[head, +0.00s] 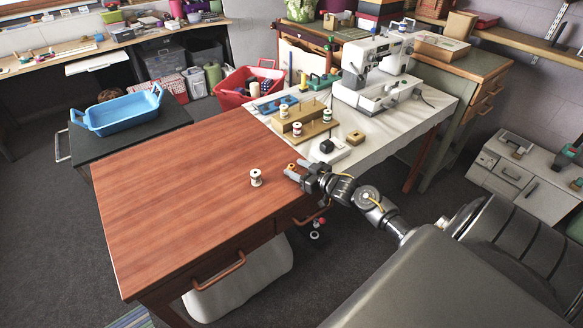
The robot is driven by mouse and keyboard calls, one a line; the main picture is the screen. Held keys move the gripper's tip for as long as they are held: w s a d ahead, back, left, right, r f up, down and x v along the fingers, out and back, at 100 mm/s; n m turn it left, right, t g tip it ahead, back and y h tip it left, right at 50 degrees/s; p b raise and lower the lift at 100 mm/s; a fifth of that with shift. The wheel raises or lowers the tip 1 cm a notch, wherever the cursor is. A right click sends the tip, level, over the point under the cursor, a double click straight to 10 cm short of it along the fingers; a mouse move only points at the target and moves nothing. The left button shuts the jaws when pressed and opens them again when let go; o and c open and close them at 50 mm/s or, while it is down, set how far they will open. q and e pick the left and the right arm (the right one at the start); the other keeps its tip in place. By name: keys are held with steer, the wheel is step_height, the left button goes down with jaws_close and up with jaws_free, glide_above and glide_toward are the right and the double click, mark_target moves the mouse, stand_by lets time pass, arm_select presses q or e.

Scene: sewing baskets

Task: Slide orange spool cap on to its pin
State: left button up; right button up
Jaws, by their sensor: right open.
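My right gripper (292,170) is open, low over the right edge of the brown wooden table (180,190). A small orange piece (291,166) shows between its fingertips; it may be the orange spool cap, but it is too small to tell whether the fingers touch it. A white thread spool (256,178) stands upright on the table, left of the gripper and apart from it. A tan stepped wooden stand (312,134) with pins and several spools is on the white table behind. I cannot tell which pin belongs to the orange cap. My left gripper is not in view.
A white sewing machine (376,70) stands on the white-topped table (392,146). A small tan block (356,138) and a dark-and-white item (327,147) lie near the stand. A blue tray (120,112) and red basket (240,88) are behind. The brown table's left side is clear.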

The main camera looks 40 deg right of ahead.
steer(key=shift+w+a+f, duration=0.1)
steer(key=shift+w+a, duration=0.05)
steer(key=shift+w, duration=0.5)
steer(key=c, duration=1)
